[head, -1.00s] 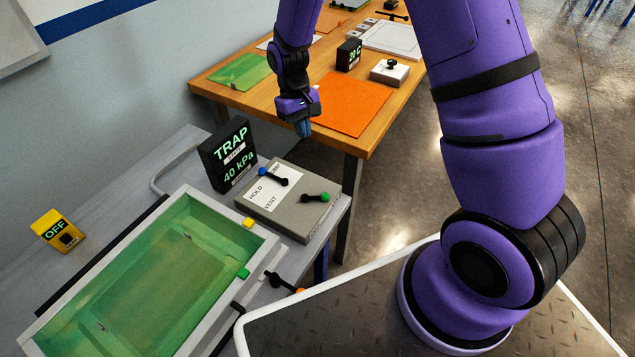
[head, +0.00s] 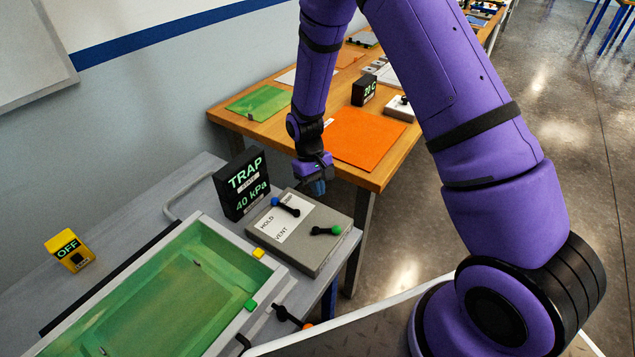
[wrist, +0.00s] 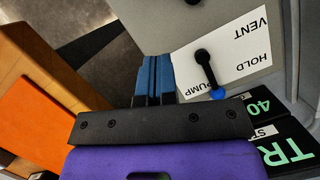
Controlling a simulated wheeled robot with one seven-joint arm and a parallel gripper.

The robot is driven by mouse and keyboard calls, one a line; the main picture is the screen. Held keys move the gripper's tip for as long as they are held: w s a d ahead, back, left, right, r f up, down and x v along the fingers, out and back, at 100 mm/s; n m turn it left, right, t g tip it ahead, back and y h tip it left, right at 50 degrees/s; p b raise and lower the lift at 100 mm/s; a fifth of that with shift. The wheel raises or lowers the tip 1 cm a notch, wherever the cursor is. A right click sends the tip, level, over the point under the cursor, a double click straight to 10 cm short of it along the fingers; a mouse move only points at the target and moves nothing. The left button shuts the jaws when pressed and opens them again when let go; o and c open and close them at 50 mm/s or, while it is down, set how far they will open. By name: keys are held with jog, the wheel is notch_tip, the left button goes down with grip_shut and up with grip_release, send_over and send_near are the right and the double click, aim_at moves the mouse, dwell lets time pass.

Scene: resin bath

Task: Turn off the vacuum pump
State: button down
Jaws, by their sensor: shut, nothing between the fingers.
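A yellow box (head: 70,251) with a small black switch and a display reading OFF stands on the grey bench at left in the head view. A grey valve box (head: 318,250) carries a white label reading HOLD, VENT and a partly covered PUMP. Its black lever with a blue knob (head: 275,202) lies over the label; in the wrist view the blue knob (wrist: 218,93) is beside the word PUMP. A second lever has a green knob (head: 336,230). My gripper (head: 319,187) is shut and empty, just beyond the valve box's far edge; its blue fingers (wrist: 153,80) show beside the box.
A black display (head: 243,183) reads TRAP 40 kPa behind the valve box. A tray of green resin (head: 190,212) fills the front left, with an orange-knobbed lever (head: 285,314) at its side. A wooden table (head: 275,124) with an orange sheet (head: 365,138) stands beyond.

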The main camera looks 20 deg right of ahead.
aim_at(329, 231)
jog(key=x, duration=0.5)
jog(key=shift+s, duration=0.1)
jog(key=s, duration=0.2)
jog(key=f, duration=0.1)
jog(key=shift+s+d, duration=0.4)
jog(key=shift+s+d+f, duration=0.15)
jog(key=shift+s+f, duration=0.05)
jog(key=shift+s, duration=0.3)
